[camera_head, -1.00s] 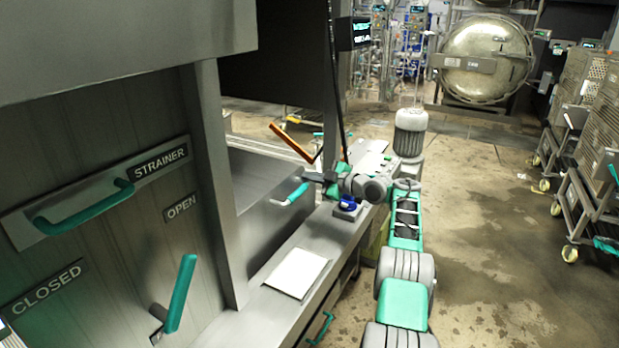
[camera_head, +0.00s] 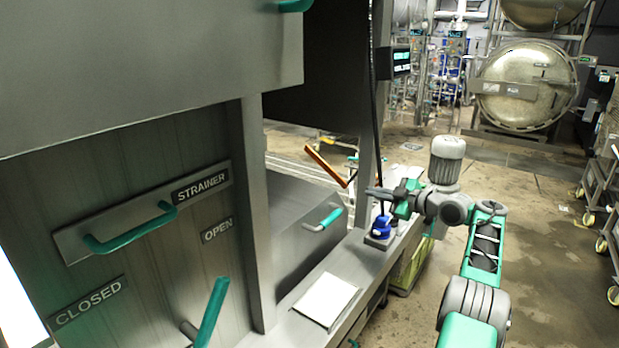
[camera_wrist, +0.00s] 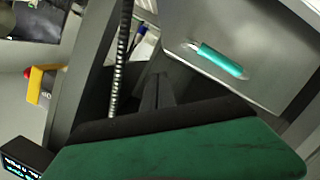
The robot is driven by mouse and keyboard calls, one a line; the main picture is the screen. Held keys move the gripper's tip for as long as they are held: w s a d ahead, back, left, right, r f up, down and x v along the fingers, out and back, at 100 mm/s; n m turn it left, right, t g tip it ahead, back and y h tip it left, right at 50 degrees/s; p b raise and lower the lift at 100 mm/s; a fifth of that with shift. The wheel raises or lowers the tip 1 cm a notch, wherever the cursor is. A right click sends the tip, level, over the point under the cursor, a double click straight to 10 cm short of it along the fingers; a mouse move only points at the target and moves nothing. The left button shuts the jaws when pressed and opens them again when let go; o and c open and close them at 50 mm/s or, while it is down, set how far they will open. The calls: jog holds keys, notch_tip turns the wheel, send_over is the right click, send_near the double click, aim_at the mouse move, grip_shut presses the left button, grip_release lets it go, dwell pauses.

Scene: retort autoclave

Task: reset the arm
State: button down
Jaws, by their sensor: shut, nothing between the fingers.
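My gripper (camera_head: 372,192) is shut and empty in the head view. It is at the end of my green and grey arm, above the steel ledge and just above a small blue object on a dark base (camera_head: 380,232). In the wrist view my dark fingers (camera_wrist: 157,92) lie together beyond the green gripper body, pointing toward a grey steel surface with a teal handle (camera_wrist: 218,60). Whether the fingers touch anything cannot be told there.
The machine's strainer panel has a teal handle (camera_head: 130,232) and a teal lever (camera_head: 212,312) at left. An orange bar (camera_head: 326,166) and a hanging dark cable (camera_head: 371,90) are close to my gripper. A white sheet (camera_head: 325,300) lies on the ledge. Carts stand at right; the floor between is open.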

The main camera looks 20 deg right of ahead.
jog(key=a+r+m+g+h, duration=0.2)
jog(key=a+m, duration=0.1)
jog(key=a, duration=0.6)
jog(key=a+r+m+g+h, duration=0.1)
jog(key=a+r+m+g, duration=0.1)
jog(key=a, duration=0.8)
jog(key=s+a+f+m+g+h, duration=0.2)
jog(key=s+a+f+m+g, duration=0.15)
jog(key=s+a, duration=0.9)
jog(key=s+f+m+g, duration=0.1)
jog(key=s+f, duration=0.2)
jog(key=s, duration=0.5)
jog(key=s+a+f+m+g+h, duration=0.1)
jog(key=s+f, duration=0.3)
jog(key=s, duration=0.4)
jog(key=s+f+m+g+h+p, duration=0.1)
jog(key=s+f, duration=0.3)
jog(key=s, duration=0.4)
jog(key=shift+s+a+m+g, duration=0.15)
jog(key=shift+a+m+g, duration=0.25)
jog(key=shift+m, duration=0.45)
jog(key=c, duration=2.2)
grip_release()
